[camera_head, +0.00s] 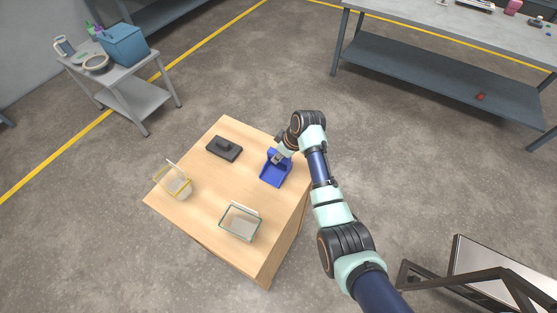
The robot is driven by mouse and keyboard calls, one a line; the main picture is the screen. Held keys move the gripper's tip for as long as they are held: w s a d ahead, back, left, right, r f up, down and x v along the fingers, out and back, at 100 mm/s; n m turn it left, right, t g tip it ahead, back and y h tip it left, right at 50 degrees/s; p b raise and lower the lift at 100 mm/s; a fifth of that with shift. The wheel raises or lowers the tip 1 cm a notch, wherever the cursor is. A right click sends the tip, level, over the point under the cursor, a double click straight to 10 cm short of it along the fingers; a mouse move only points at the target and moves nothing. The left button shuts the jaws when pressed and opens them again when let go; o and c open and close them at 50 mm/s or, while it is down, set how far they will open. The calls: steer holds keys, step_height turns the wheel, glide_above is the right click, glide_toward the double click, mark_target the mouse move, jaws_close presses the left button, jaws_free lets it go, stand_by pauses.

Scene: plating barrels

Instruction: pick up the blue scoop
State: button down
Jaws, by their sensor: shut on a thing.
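The blue scoop (272,176) is at the right side of the wooden table (206,205), with its open pan toward the front. My gripper (277,160) is over the scoop's back end and is shut on it. The fingertips and the gripped part are small and partly hidden by my wrist. I cannot tell whether the scoop touches the table or is a little above it.
A black block-like object (224,149) lies at the table's back left. A yellow-framed clear container (174,181) stands at the left edge, and a green-framed one (240,223) near the front. The table's middle is clear. A grey cart (140,97) stands apart at upper left.

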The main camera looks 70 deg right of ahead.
step_height(320, 180, up, 20)
steer(key=p, duration=0.1)
steer(key=shift+p, duration=0.4)
